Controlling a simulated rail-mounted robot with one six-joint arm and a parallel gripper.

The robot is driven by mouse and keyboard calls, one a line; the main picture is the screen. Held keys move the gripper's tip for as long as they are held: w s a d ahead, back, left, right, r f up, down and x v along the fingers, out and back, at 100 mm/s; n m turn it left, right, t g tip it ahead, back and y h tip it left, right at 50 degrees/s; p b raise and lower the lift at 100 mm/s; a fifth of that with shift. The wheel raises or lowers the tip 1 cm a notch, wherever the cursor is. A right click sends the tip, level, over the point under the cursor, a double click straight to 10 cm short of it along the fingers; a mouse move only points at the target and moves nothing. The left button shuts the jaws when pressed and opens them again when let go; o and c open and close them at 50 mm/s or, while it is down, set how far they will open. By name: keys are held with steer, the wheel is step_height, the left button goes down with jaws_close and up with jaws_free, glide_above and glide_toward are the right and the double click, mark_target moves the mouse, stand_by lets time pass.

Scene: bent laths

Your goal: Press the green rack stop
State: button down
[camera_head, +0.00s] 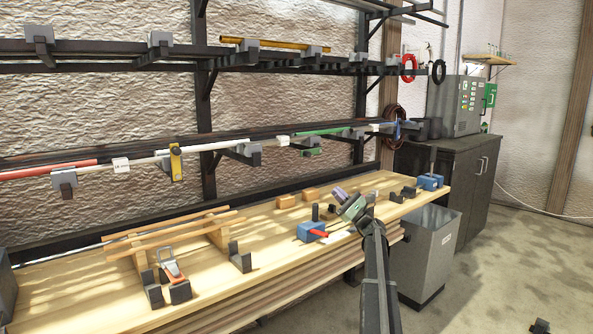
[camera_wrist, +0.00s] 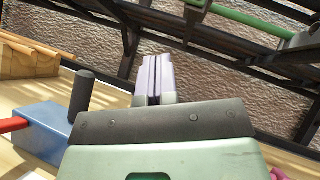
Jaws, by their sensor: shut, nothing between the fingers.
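A small green piece (camera_head: 312,152), which looks like the green rack stop, sits low on the middle rack, below a green section of rod (camera_head: 325,131). My gripper (camera_head: 339,194) is over the workbench, below and a little right of the green piece and apart from it. In the wrist view its two pale fingers (camera_wrist: 155,78) are pressed together with nothing between them. A green rod (camera_wrist: 240,17) crosses the top right of the wrist view. I cannot make out the green stop in that view.
A yellow stop (camera_head: 176,163) and a blue piece (camera_head: 397,131) are on the same rack. On the workbench (camera_head: 110,290) are a blue clamp (camera_head: 311,231) with a red handle, wooden strips (camera_head: 170,233) and black blocks. A grey bin (camera_head: 425,255) stands at the right.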

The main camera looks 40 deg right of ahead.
steer(key=shift+s+d, duration=0.1)
steer(key=shift+s, duration=0.05)
steer(key=shift+r, duration=0.1)
steer(key=p, duration=0.8)
glide_toward(314, 152)
steer(key=w+a, duration=0.4)
steer(key=a+r+p, duration=0.2)
steer(key=r, duration=0.1)
steer(key=shift+s+r, duration=0.1)
steer(key=shift+s, duration=0.1)
steer(key=shift+t+h, duration=0.3)
steer(key=shift+h, duration=0.1)
